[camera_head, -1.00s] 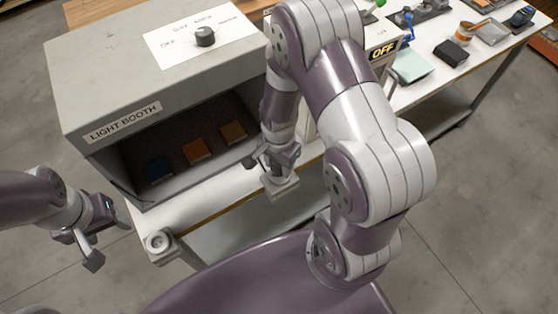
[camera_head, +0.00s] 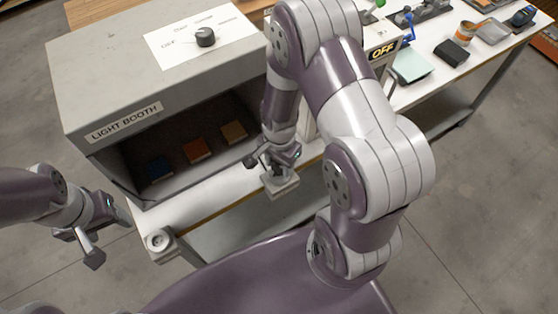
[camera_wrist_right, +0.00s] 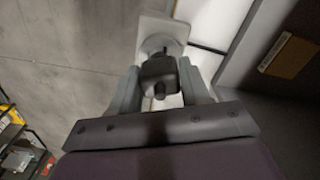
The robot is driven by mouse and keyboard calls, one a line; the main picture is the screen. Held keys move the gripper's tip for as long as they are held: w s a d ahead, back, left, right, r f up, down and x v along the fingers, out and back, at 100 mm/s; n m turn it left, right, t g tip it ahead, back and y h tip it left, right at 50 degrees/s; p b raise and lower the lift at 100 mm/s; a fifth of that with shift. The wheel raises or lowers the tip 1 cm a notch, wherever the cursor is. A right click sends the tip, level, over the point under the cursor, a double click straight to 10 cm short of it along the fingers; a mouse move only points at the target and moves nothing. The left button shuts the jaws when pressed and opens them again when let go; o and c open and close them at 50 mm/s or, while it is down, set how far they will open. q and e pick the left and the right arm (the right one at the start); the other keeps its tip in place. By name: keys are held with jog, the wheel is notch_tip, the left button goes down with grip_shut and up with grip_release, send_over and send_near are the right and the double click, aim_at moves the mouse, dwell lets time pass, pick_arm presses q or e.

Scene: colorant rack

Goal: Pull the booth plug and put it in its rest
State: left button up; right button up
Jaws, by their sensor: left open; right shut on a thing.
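The booth plug (camera_wrist_right: 158,74) is a small black block, seen between the two grey fingers of my right gripper (camera_wrist_right: 160,88) in the right wrist view. That gripper is shut on it. In the head view, my right gripper (camera_head: 273,168) is at a pale bracket (camera_head: 284,190) on the table's front edge. The bracket also shows behind the plug in the right wrist view (camera_wrist_right: 172,28). I cannot tell whether the plug is seated in it. A second pale bracket (camera_head: 160,243) with an empty-looking round fitting is at the front left corner. My left gripper (camera_head: 108,238) is open and empty, left of it.
My right arm covers the table's middle. A pale green pad (camera_head: 411,66) and black box (camera_head: 451,53) lie to the right.

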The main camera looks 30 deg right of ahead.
jog(key=shift+f+b, duration=0.9)
jog(key=shift+f, duration=0.3)
dwell(0.3)
jog(key=o, duration=1.1)
jog(key=shift+o, duration=0.2)
notch_tip(320, 180, up, 13)
jog(key=shift+f+b, duration=0.1)
jog(key=shift+b, duration=0.45)
